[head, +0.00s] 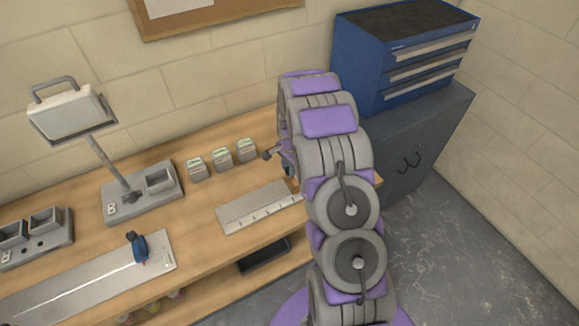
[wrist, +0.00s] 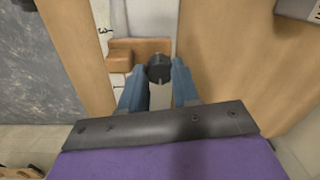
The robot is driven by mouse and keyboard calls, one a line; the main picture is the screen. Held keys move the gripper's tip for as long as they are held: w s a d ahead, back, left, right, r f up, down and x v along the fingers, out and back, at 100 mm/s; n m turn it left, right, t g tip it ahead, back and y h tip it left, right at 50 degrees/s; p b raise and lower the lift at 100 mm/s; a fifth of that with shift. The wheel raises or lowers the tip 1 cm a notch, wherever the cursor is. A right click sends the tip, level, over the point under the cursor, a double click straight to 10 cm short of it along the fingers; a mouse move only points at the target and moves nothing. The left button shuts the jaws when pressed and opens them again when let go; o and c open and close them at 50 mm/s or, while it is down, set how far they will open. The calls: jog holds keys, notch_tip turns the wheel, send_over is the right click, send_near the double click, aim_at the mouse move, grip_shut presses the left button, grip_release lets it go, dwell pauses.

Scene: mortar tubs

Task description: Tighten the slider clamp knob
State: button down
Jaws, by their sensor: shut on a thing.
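In the wrist view, a dark round knob (wrist: 159,68) sits between the two blue fingers of my gripper (wrist: 158,82). The gripper is shut on this knob. A brown wooden-looking block (wrist: 126,58) lies just left of the knob, beside a pale plate with printed marks (wrist: 105,20). In the head view, the marked plate (head: 255,207) lies on the bench, and my arm hides its right end, the knob and the gripper. I cannot tell how tight the knob is.
The wooden bench (head: 85,197) carries a long metal plate with a blue piece (head: 139,250), a lamp (head: 70,113) and several small grey blocks (head: 221,158). A blue drawer chest (head: 400,50) stands on a grey cabinet (head: 425,130) at right. Floor is clear front right.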

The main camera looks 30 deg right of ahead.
jog(key=c, duration=0.8)
grip_release()
jog(key=shift+s+d+r+p, duration=0.1)
jog(key=shift+s+r+p, duration=0.1)
jog(key=shift+r, duration=4.15)
jog(key=shift+s+r+p, duration=0.1)
jog(key=shift+s+r, duration=0.05)
jog(key=shift+r, duration=4.15)
